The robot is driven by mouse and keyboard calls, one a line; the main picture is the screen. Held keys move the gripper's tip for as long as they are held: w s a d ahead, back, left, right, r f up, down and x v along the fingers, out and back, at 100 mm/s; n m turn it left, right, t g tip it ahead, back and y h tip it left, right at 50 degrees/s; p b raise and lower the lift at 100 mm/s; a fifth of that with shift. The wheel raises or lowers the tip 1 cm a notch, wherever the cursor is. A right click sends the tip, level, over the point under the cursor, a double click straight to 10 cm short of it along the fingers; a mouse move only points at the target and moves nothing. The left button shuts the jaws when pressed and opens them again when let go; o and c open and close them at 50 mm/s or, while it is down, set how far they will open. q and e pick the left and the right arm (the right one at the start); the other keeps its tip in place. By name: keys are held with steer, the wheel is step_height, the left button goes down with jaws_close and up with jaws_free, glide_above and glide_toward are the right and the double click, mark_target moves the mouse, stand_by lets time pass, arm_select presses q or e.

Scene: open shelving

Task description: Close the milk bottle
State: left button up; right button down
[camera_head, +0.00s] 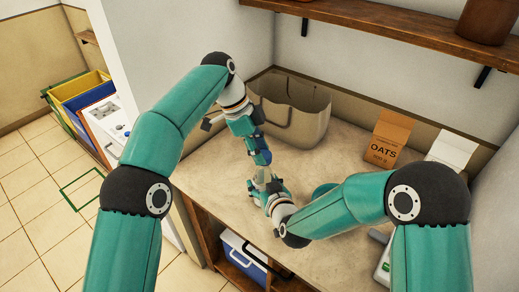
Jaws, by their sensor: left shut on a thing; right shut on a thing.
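A small pale bottle (263,176), which I take to be the milk bottle, stands over the counter between my two grippers. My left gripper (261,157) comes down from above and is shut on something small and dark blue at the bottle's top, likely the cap. My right gripper (267,188) is shut on the bottle's lower part from the front right. The grippers hide most of the bottle, and I cannot tell whether the cap is seated or whether the bottle touches the counter.
A beige open bag (312,122) stands behind the grippers. An oats box (386,142) and a white carton (451,151) stand at the back right. A wooden shelf (390,25) hangs above. A blue-and-white box (242,252) sits below. The counter's middle (345,155) is clear.

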arm_select(q)
steer(key=o, duration=1.2)
steer(key=shift+r, duration=0.1)
steer(key=shift+w+a+r, duration=0.1)
steer(key=shift+a+r, duration=0.15)
steer(key=shift+r, duration=0.15)
steer(key=a, duration=0.4)
steer(key=w+a, duration=0.1)
steer(key=a, duration=0.7)
steer(key=shift+w, duration=0.35)
arm_select(e)
steer(key=shift+c, duration=0.7)
jaws_free()
arm_select(q)
steer(key=shift+d, duration=0.1)
